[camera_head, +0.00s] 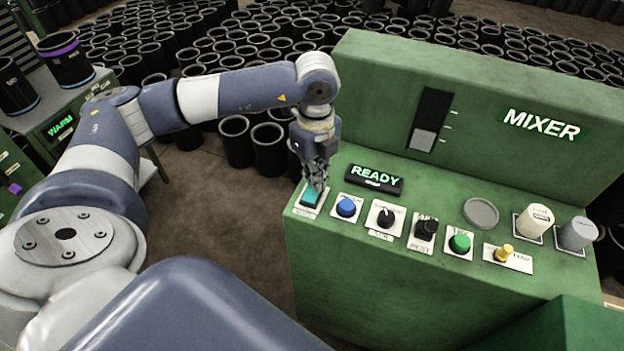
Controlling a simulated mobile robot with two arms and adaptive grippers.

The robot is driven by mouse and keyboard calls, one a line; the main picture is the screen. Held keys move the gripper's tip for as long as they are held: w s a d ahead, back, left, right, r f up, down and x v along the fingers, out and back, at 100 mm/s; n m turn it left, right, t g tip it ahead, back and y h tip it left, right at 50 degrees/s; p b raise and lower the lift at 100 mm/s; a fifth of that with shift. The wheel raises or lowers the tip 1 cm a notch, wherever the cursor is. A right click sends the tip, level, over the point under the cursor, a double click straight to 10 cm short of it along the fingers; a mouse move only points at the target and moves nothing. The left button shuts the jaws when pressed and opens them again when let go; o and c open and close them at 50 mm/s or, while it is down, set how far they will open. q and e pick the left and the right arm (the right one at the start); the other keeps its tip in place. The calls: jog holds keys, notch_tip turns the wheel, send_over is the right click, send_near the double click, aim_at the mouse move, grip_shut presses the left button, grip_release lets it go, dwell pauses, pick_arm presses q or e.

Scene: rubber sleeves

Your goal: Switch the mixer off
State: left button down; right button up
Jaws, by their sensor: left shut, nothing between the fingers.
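The green mixer (560,190) stands at the right with a sloped control panel. A lit display (375,178) on it reads READY. Right of the switch are a blue button (346,206), a black rotary knob (385,216), a black selector (426,228), a green button (460,242) and a yellow toggle (504,251). My right gripper is not in view.
Two pale cylinders (533,221) and a grey round disc (481,213) sit at the panel's right. Many black sleeves (237,140) stand on the floor behind. A green bench with a WARM display (60,126) and black sleeves is at the left. Bare floor lies between.

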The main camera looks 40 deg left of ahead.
pick_arm(q)
jog(key=shift+f+b, duration=0.35)
jog(key=shift+f, duration=0.1)
jog(key=shift+s+r, duration=0.1)
jog(key=shift+r+p, duration=0.65)
jog(key=shift+r, duration=0.15)
jog(key=shift+r+p, duration=1.6)
jog(key=shift+r, duration=1.1)
